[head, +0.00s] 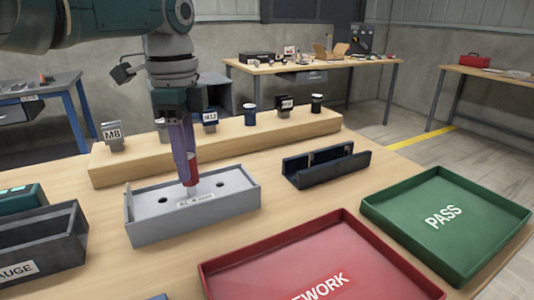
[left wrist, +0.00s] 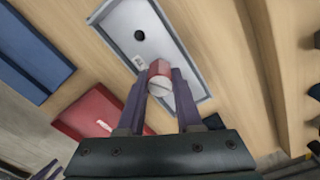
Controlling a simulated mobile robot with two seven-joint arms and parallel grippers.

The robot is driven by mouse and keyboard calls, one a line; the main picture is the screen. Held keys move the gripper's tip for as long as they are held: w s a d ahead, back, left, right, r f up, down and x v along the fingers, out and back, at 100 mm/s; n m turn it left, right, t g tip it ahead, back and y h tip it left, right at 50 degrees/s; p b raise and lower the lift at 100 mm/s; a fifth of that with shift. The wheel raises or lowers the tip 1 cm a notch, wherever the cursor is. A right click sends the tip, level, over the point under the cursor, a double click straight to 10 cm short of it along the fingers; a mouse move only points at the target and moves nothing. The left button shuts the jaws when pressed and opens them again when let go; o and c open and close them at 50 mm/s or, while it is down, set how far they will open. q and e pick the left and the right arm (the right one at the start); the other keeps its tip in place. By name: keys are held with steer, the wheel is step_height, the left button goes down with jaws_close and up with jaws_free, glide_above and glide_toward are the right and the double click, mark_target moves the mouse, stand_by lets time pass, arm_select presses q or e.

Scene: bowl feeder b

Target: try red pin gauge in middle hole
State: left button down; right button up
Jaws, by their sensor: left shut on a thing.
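My left gripper (head: 188,160) points straight down over the grey block (head: 200,209) and is shut on the red pin gauge (head: 192,167).
A wooden step (head: 230,143) with several labelled gauges stands behind the block. A dark open holder (head: 325,168) is to the right. A red REWORK tray (head: 330,262) and a green PASS tray (head: 450,220) lie in front and right; a dark GAUGE box (head: 45,250) is left.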

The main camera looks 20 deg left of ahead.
arm_select(q)
steer(key=shift+r, duration=0.1)
steer(key=shift+r+p, duration=2.45)
steer(key=shift+p, duration=0.05)
steer(key=shift+f, duration=0.15)
steer(key=shift+f+b, duration=2)
steer(key=shift+f, duration=0.05)
steer(key=shift+f+b, duration=0.35)
steer(key=shift+r+p, duration=2.55)
